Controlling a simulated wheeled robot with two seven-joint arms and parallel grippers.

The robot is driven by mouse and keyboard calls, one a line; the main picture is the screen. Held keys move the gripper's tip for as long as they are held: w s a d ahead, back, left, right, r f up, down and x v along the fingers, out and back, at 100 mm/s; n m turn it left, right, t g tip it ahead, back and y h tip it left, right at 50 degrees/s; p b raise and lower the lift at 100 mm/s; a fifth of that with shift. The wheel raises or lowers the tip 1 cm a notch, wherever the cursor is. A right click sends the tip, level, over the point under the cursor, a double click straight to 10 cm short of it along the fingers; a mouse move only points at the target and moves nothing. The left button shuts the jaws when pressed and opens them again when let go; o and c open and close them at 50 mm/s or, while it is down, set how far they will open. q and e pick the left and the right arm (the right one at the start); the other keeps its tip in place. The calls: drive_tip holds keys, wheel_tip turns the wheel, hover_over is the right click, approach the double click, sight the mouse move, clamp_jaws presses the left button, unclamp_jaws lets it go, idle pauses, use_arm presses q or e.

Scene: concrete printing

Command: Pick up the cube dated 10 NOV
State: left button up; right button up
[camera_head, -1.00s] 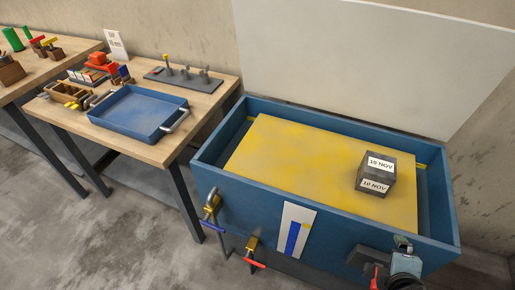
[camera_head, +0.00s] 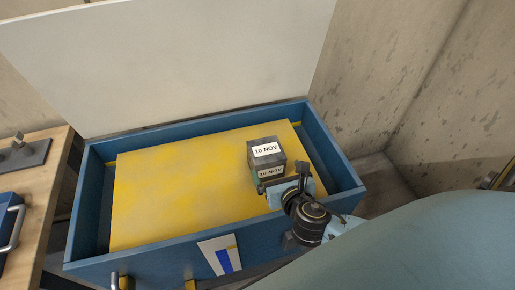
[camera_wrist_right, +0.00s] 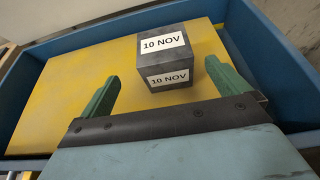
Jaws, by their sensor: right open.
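The dark grey cube (camera_head: 265,153) carries white labels reading 10 NOV on its top and front. It sits on the yellow board inside the blue tank, towards the right. My right gripper (camera_head: 269,180) is at the cube's near side in the head view. In the right wrist view the cube (camera_wrist_right: 167,58) stands ahead, with the open green fingers (camera_wrist_right: 160,85) spread to its left and right. The right finger appears close to the cube's side; whether they touch I cannot tell. My left gripper is out of view.
The blue tank's walls (camera_head: 337,148) rise around the yellow board (camera_head: 170,185), which is otherwise bare. A white panel (camera_head: 160,60) stands behind. A wooden table (camera_head: 40,215) with part of a blue tray (camera_head: 8,225) is at left.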

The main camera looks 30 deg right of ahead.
drive_tip(key=b, duration=0.1)
approach(265, 146)
drive_tip(key=w+f, duration=0.2)
drive_tip(key=shift+w+d+f, duration=0.2)
drive_tip(key=shift+w+f, duration=0.1)
drive_tip(key=shift+w, duration=0.1)
drive_tip(key=b+x, duration=0.1)
drive_tip(key=x, duration=0.4)
drive_tip(key=shift+w+d+r, duration=0.1)
drive_tip(key=shift+w+d, duration=0.1)
drive_tip(key=shift+w, duration=0.05)
drive_tip(key=c, duration=1.6)
drive_tip(key=shift+w+r, duration=0.2)
drive_tip(key=shift+r, duration=0.2)
drive_tip(key=shift+c, duration=0.8)
